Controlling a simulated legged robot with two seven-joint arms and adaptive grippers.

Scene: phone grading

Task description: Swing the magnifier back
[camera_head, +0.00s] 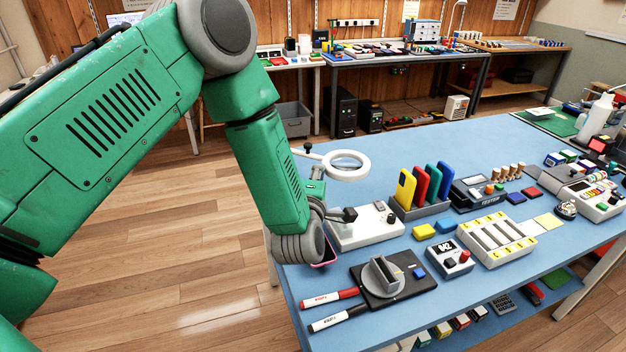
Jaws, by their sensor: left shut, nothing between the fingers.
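The magnifier (345,165) is a white ring lens on a short arm with a dark knob. It stands out over the left part of the blue table, above a white base plate (375,232). My left arm comes in from the left, and its grey wrist hangs over the table's left edge, hiding part of the magnifier's mount. My right gripper is not in view.
A rack of coloured phones (420,200) stands right of the magnifier. A black block with a grey dial (385,275), two markers (330,298) and a grey-slotted tray (495,240) lie nearer the front. A pink-edged item (325,256) is partly hidden by my wrist.

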